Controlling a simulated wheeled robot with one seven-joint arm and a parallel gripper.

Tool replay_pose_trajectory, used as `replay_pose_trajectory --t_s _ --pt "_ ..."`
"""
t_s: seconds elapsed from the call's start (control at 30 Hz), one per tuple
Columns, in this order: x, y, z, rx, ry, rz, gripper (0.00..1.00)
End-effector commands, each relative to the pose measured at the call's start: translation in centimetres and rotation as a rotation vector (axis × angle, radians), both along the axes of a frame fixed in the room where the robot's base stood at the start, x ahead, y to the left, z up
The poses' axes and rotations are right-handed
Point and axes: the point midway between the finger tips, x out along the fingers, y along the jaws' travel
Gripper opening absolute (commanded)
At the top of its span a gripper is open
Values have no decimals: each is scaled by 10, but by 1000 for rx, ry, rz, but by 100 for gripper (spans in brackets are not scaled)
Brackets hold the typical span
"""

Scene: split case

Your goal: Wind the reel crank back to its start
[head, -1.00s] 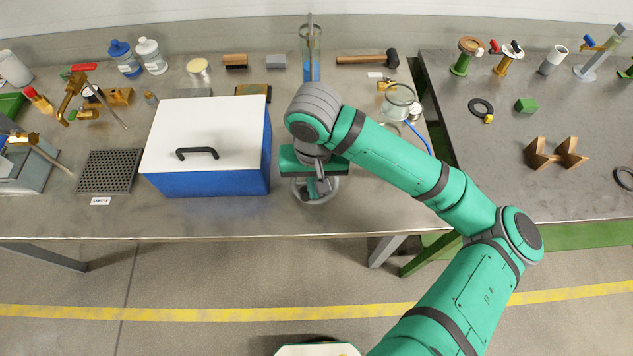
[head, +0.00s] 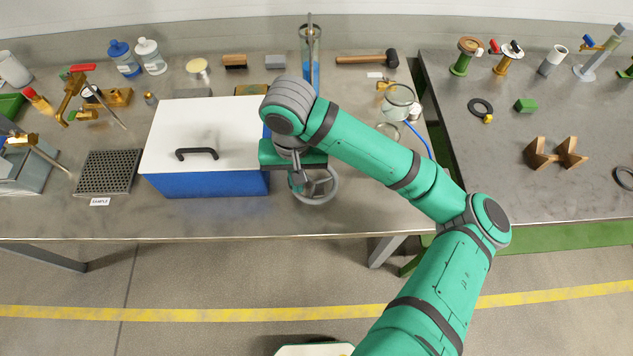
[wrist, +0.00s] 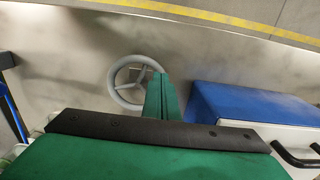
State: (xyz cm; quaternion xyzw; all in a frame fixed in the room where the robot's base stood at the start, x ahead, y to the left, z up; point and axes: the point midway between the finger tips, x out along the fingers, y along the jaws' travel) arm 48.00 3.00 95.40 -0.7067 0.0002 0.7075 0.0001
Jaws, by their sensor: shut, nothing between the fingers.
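A grey three-spoked wheel (head: 330,190) stands near the front edge of the table, right of the blue case. My gripper (head: 298,184) points down over the wheel's left part in the head view. In the wrist view my gripper (wrist: 160,88) has its green fingers together and empty, overlapping the wheel's right side. Whether the fingers touch the wheel cannot be told.
A blue case (head: 205,184) with a white lid and black handle (head: 197,153) stands close left of my gripper. A glass cylinder (head: 310,60) is behind, and a glass jar (head: 398,98) with a blue hose is to the right. The table front right of the wheel is clear.

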Motion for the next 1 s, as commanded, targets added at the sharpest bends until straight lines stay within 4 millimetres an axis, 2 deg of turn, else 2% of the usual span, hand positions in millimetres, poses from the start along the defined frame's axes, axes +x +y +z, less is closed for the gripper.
replay_pose_trajectory --t_s 0.33,1.0 --pt "13 10 0 1 -1 2 0" --pt "-5 4 0 0 -1 1 0"
